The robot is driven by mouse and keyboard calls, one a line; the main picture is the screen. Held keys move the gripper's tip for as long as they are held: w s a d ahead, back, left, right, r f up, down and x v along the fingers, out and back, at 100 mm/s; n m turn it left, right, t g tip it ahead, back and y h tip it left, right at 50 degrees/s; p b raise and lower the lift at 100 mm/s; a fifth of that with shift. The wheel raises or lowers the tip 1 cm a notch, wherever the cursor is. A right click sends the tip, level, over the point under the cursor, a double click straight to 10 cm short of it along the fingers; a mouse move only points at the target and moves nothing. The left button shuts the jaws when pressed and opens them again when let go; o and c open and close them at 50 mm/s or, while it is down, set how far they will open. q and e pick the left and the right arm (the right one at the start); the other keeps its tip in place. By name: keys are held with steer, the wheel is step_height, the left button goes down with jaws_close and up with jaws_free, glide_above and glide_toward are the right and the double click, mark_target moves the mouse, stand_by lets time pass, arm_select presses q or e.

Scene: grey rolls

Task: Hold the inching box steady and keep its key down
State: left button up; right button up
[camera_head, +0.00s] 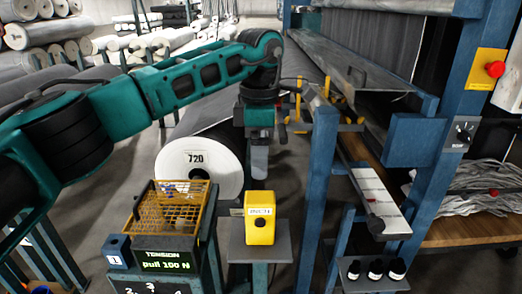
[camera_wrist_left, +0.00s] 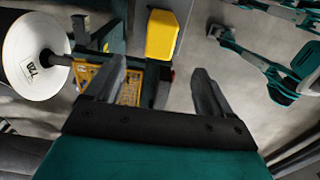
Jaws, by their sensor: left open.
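The yellow box (camera_head: 260,222), which I take for the inching box, stands upright on a small grey stand (camera_head: 240,250). My right gripper is not in view.
A white roll end marked 720 (camera_head: 190,170) is left of the box. An orange mesh basket (camera_head: 172,205) sits above a TENSION display (camera_head: 167,261). A blue frame post (camera_head: 318,200) stands close on the right, with small black bottles (camera_head: 375,270) beyond.

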mark_target(260, 197)
arm_select(q)
step_height(260, 197, down, 12)
steer(key=shift+r, duration=0.15)
stand_by(0.4)
steer(key=c, duration=1.3)
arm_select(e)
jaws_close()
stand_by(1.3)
